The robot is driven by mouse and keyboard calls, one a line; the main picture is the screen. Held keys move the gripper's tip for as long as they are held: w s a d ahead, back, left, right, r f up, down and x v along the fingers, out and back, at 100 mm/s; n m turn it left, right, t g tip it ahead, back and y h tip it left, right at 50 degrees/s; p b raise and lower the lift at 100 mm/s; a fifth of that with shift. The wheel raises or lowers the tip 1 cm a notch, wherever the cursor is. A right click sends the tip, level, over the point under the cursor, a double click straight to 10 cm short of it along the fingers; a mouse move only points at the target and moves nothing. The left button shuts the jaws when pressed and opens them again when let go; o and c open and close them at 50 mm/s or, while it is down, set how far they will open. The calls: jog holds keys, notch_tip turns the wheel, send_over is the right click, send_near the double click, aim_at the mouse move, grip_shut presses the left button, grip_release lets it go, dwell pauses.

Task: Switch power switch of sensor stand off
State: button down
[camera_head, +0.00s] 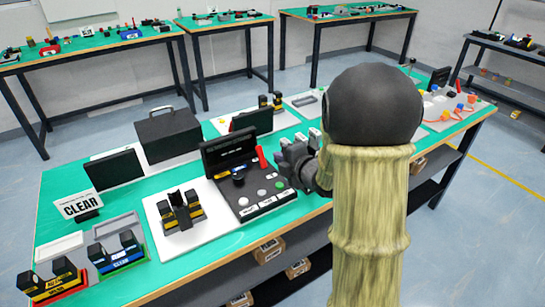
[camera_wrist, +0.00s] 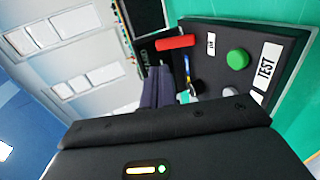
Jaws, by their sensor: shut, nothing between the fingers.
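A black control panel (camera_head: 250,195) stands on the green table, with a dark screen at its back, a dark knob, a green button and several white labels. A red lever (camera_head: 262,158) stands up at its back right. My gripper (camera_head: 284,160) is at the panel's right side, close to the red lever. In the wrist view the gripper fingers (camera_wrist: 164,72) are shut and empty, with the red lever (camera_wrist: 176,42) just past their tips. Contact cannot be told. The green button (camera_wrist: 237,59) and a TEST label (camera_wrist: 266,68) show beside them. The power switch's own label is not readable.
A black and yellow sensor pair (camera_head: 181,213) stands on a white plate left of the panel. My arm hides part of the table at right.

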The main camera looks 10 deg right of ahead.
jog(key=s+a+f+m+g+h, duration=0.1)
jog(key=s+f+m+g+h, duration=0.3)
jog(key=s+m, duration=0.75)
jog(key=s+a+f+m+g, duration=0.2)
jog(key=s+m+g, duration=0.5)
jog(key=s+m, duration=0.4)
notch_tip(320, 180, up, 18)
jog(key=p, duration=1.8)
jog(key=shift+s+d+n, duration=0.25)
jog(key=shift+d+n, duration=0.05)
jog(key=shift+n, duration=0.15)
